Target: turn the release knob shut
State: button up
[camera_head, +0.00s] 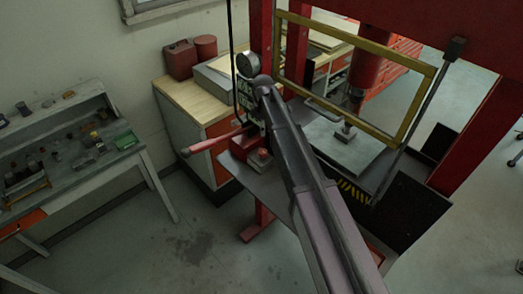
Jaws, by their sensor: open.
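A red hand pump unit (243,143) sits on a grey shelf at the side of the red press, left of my arm. Its long red lever (212,143) points left. A smaller red block (262,158) stands just in front of it. I cannot make out the release knob; it is too small or hidden behind my arm. My arm runs from the bottom right up to a dark joint near the pressure gauge (248,65). My gripper cannot be made out beyond that joint, so its place relative to the knob does not show.
A yellow-framed guard (278,47) and the red press post (478,135) stand to the right. A wooden-topped cabinet (186,95) with red cans (180,60) is behind. A cluttered workbench (131,156) is at left. The floor (190,245) in front is clear.

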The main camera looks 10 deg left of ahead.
aim_at(263, 151)
jog(key=shift+w+f, duration=0.15)
jog(key=shift+f, duration=0.1)
jog(key=shift+f+b, duration=0.1)
jog(key=shift+b, duration=0.2)
notch_tip(263, 151, down, 13)
jog(key=b, duration=1.3)
jog(key=shift+f, duration=0.1)
jog(key=c, duration=1.1)
